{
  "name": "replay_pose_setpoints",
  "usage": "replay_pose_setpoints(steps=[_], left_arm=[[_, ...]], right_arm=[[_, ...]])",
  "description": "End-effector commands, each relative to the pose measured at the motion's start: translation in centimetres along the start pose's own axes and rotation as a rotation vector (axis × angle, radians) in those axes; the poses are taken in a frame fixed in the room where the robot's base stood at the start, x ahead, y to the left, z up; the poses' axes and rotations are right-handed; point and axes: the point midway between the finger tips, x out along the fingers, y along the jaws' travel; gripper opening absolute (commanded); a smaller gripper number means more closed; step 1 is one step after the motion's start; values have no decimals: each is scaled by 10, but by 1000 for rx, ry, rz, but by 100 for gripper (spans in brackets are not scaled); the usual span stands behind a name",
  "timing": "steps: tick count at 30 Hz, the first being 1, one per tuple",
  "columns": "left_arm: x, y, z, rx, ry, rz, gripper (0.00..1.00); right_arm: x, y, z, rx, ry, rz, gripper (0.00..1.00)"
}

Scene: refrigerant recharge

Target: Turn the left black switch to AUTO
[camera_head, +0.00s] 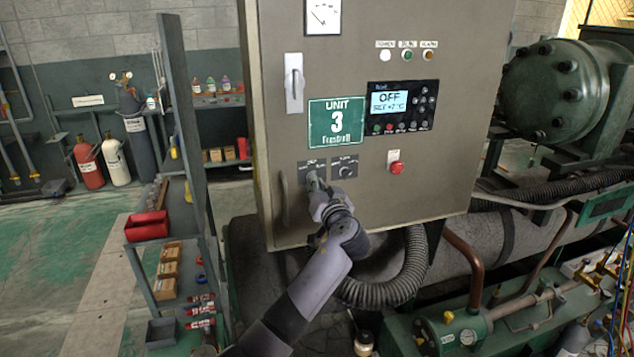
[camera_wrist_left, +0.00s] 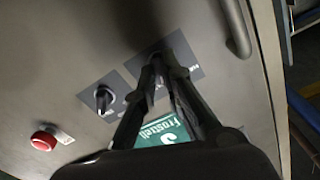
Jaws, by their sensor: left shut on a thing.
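The left black switch sits on a dark label plate (camera_head: 305,167) low on the front of the grey-brown control cabinet (camera_head: 430,190). The plate also shows in the wrist view (camera_wrist_left: 193,73). My left gripper (camera_head: 314,183) is at this switch, its fingers closed together on it. In the wrist view the fingertips (camera_wrist_left: 158,68) meet over the knob and hide most of it, so its setting and the AUTO mark cannot be read. The right black switch (camera_head: 345,172) is beside it, free; it also shows in the wrist view (camera_wrist_left: 104,98). My right gripper is not in view.
A red button (camera_head: 397,168) is to the right of the switches. A display (camera_head: 402,106) above reads OFF. A cabinet handle (camera_head: 283,200) stands close left of my gripper. A thick ribbed hose (camera_head: 400,280) hangs below the cabinet.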

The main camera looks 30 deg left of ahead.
Motion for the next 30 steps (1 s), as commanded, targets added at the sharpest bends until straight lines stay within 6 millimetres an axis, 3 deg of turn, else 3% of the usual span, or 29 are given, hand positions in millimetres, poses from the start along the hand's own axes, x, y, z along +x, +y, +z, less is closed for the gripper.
replay_pose_setpoints(steps=[14,30], left_arm=[[0,0,0,65,-1,1,0],[0,0,0,259,-1,1,0]], right_arm=[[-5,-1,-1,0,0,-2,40],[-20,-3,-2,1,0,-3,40]])
